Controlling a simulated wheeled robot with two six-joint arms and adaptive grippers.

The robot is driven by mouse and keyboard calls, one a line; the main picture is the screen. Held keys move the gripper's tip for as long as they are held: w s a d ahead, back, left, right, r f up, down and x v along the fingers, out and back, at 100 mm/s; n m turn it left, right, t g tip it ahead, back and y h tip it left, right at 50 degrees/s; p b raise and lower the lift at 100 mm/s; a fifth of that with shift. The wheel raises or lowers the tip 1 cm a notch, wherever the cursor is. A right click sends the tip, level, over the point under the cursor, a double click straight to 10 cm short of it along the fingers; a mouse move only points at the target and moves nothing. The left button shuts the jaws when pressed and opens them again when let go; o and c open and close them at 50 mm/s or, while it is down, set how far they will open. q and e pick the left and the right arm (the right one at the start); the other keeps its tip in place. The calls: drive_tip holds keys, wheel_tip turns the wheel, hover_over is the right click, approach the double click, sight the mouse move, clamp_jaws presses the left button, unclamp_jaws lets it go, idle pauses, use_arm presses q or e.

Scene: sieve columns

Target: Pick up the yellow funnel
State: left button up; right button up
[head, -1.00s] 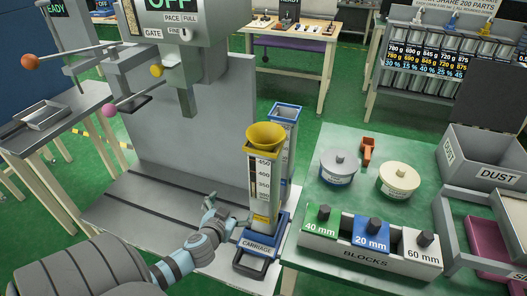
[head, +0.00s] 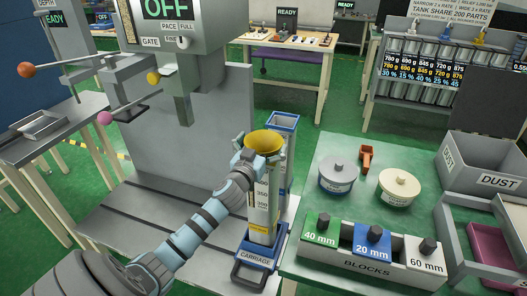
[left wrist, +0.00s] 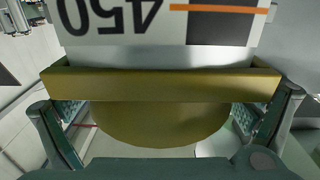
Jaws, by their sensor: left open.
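The yellow funnel (head: 265,141) sits on top of the tall column (head: 262,205) with a printed scale, which stands upright on the blue carriage (head: 255,255). My left gripper (head: 258,158) is at the funnel's near side, just below its rim. In the left wrist view, the funnel (left wrist: 160,122) lies between the two open fingers of my left gripper (left wrist: 168,112), with a finger at each side. The column's "450" mark (left wrist: 110,15) shows upside down behind it. Whether the fingers touch the funnel cannot be told. My right gripper is not in view.
A second, blue-topped column (head: 284,122) stands close behind. A grey machine panel (head: 190,130) rises at the left.

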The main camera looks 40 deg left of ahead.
use_arm(q)
drive_tip(key=shift+w, duration=0.2)
drive_tip(key=shift+s, duration=0.1)
drive_tip(key=c, duration=1)
drive_tip(key=shift+c, duration=0.2)
